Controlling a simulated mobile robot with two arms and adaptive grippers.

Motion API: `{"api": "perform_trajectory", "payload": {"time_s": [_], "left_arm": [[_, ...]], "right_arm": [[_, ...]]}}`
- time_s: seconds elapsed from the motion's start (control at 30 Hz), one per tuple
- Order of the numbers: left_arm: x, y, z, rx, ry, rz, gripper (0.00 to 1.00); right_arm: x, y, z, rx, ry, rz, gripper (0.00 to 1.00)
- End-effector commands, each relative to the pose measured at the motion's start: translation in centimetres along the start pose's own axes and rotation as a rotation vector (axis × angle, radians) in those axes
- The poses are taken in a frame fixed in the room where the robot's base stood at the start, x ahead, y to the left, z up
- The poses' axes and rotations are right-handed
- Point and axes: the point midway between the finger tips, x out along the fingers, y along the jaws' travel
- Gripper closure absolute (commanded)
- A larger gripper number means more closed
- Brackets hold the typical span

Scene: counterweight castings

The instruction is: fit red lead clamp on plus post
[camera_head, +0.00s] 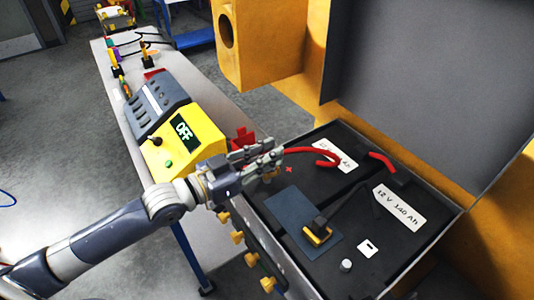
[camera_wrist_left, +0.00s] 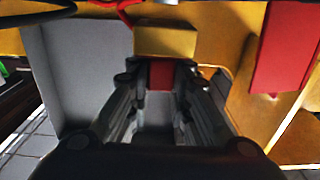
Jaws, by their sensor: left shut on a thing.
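In the left wrist view a red part of the clamp (camera_wrist_left: 161,74) sits between the fingers (camera_wrist_left: 158,95), with a brass-coloured block (camera_wrist_left: 165,40) just beyond. The red lead (camera_head: 318,153) curves from the gripper over the battery. A red plus mark (camera_head: 289,169) shows on the battery top just right of the fingertips. I cannot make out the plus post; the gripper may hide it. My right gripper is not in view.
The battery box (camera_head: 455,215) has its grey lid (camera_head: 420,80) raised behind. A black and yellow clamp (camera_head: 318,232) lies on a blue mat (camera_head: 287,213); a grey post (camera_head: 345,265) stands near a minus label (camera_head: 368,247). A yellow charger reading OFF (camera_head: 200,145) stands on the bench left.

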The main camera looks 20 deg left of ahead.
Motion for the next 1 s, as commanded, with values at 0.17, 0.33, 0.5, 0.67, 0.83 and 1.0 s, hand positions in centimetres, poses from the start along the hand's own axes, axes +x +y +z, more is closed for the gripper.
{"api": "perform_trajectory", "payload": {"time_s": [0.17,0.33,0.5,0.67,0.83,1.0], "left_arm": [[0.00,0.01,-0.09,0.000,0.002,0.000,1.00],[-0.02,0.03,-0.15,0.000,0.001,0.000,1.00],[-0.02,0.05,-0.06,0.000,0.001,0.000,1.00],[-0.02,0.05,-0.06,0.000,0.001,0.000,1.00],[-0.02,0.04,-0.08,0.000,0.002,0.000,1.00],[-0.02,0.05,-0.17,0.000,0.002,0.000,1.00]], "right_arm": [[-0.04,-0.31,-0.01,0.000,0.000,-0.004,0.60],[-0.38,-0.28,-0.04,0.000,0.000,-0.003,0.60],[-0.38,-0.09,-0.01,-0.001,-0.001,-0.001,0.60],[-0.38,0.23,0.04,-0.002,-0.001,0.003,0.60],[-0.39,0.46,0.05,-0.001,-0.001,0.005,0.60],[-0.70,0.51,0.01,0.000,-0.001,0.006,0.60]]}}
